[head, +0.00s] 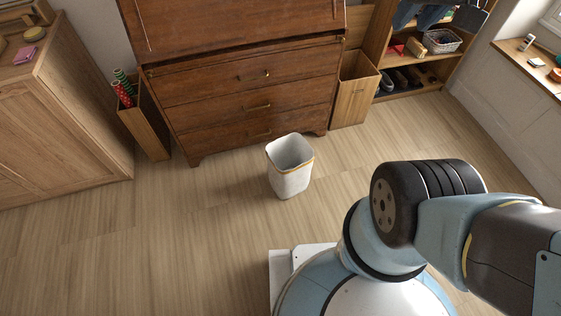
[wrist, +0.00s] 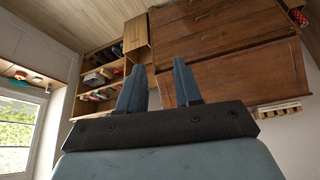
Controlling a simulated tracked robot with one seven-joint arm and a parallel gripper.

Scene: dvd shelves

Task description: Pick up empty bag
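A white, open-topped bag or bin (head: 290,172) stands upright on the wooden floor in the head view, in front of the brown chest of drawers. It has a yellow-orange band near its rim, and I see nothing inside it; I cannot tell whether it is a bag or a bin with a liner. My gripper (wrist: 158,64) shows in the wrist view with its two blue-grey fingers apart and nothing between them. The white bag or bin is not seen in the wrist view. The gripper itself is out of the head view.
The brown chest of drawers (head: 250,88) stands behind the bag. A wooden bin with colored rolls (head: 147,122) is at left, beside a wooden cabinet (head: 60,110). An empty-looking wooden bin (head: 355,90) and a shelf with shoes (head: 410,77) are at right. The floor around the bag is clear.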

